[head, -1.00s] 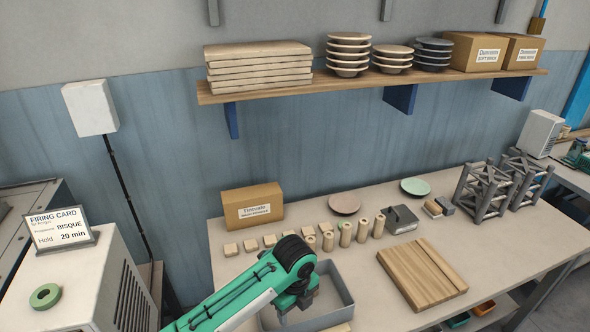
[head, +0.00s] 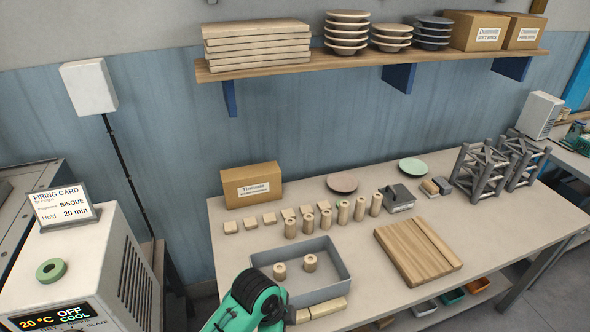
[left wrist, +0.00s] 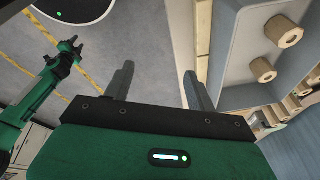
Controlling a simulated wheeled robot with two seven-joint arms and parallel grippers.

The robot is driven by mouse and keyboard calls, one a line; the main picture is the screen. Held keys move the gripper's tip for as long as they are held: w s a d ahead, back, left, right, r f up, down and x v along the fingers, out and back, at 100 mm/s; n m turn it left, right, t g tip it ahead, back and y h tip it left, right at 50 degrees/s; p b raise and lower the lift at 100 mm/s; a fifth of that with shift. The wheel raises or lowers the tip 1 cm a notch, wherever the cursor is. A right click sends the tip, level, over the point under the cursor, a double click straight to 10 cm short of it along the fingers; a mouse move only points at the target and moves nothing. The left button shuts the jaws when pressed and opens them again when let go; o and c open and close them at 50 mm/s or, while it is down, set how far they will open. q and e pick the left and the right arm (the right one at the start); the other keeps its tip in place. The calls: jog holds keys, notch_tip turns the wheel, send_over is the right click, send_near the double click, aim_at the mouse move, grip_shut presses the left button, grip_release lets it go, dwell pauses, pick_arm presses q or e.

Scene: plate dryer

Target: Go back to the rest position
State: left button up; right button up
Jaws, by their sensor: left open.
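My left arm comes in at the bottom of the head view, with its green and black wrist part in front of the table's near edge; the fingers are hidden there. In the left wrist view my left gripper (left wrist: 158,88) is open and empty, its two grey fingers apart over the grey floor. A grey tray (head: 343,273) lies on the table just beyond the arm, with two short beige cylinders (head: 310,263) standing in it. The tray also shows at the upper right of the left wrist view (left wrist: 245,35).
Several beige cylinders (head: 343,212) and small blocks (head: 250,222) stand behind the tray. A wooden board (head: 415,250) lies to the right. A white kiln box (head: 85,270) with a green ring (head: 51,270) stands at the left. Two beige bars (head: 328,307) lie near the front edge.

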pick_arm(q)
jog(key=s+a+n+t+y, duration=0.3)
jog(key=s+a+n, duration=1.4)
jog(key=a, duration=0.4)
notch_tip(320, 180, down, 34)
jog(key=g+b, duration=0.2)
jog(key=b, duration=0.1)
jog(key=s+a+f+b, duration=0.2)
jog(key=s+f, duration=1.7)
jog(key=f, duration=0.2)
jog(key=shift+s+a+g, duration=0.25)
jog(key=shift+a+g, duration=0.15)
